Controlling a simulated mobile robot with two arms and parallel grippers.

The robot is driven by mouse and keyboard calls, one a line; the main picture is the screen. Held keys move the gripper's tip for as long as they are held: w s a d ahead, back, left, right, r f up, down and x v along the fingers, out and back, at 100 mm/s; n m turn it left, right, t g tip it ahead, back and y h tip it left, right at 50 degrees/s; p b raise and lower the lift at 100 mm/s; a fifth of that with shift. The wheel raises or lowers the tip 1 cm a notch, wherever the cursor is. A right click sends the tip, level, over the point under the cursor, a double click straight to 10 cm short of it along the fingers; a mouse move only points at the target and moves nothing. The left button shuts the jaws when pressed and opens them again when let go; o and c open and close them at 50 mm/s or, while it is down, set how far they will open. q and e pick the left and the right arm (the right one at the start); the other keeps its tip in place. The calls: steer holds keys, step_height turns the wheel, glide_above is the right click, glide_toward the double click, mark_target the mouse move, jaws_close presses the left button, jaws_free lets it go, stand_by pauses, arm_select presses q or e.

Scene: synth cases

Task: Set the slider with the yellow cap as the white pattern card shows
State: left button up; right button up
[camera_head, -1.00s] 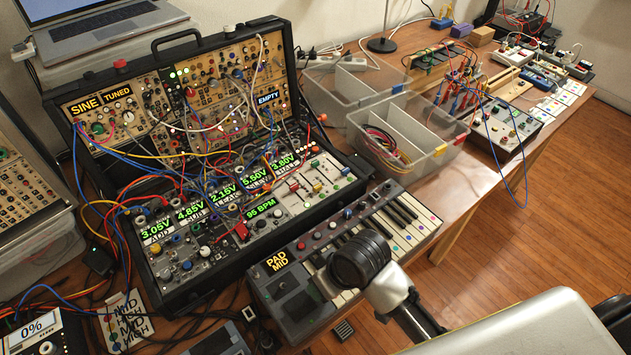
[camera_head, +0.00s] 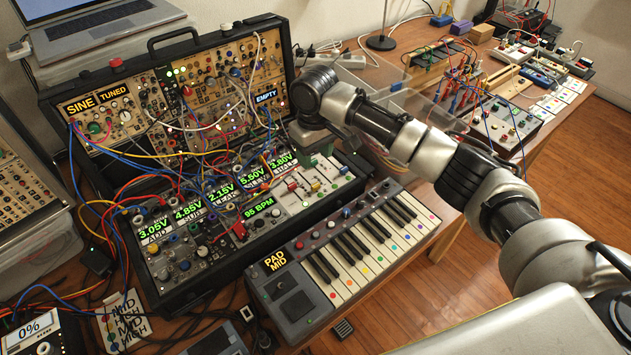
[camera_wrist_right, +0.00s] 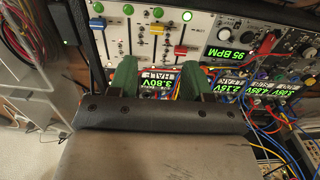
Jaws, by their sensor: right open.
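The yellow cap (camera_wrist_right: 157,29) sits on a slider of the pale panel (camera_wrist_right: 203,22). It also shows in the head view (camera_head: 315,187). In the wrist view it stands closer to the row of green buttons than the red cap (camera_wrist_right: 180,51) beside it. My right gripper (camera_wrist_right: 165,76) is open, its two green fingers apart at the panel's far side, with no cap between them. In the head view it hangs over the panel's far end (camera_head: 312,151). The white pattern card (camera_head: 123,322) lies at lower left, with words like MID and coloured dots. My left gripper is out of view.
Patch cables (camera_head: 195,165) crowd the modules left of the sliders. The case's upright panel (camera_head: 215,85) stands behind my gripper. A keyboard (camera_head: 350,250) lies in front of the case. A clear bin (camera_head: 450,125) is partly hidden behind my right arm.

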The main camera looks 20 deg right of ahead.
mark_target(315, 184)
step_height(315, 184, down, 10)
steer(key=shift+w+d+f+p, duration=0.15)
steer(key=shift+p, duration=0.15)
stand_by(0.3)
jaws_close()
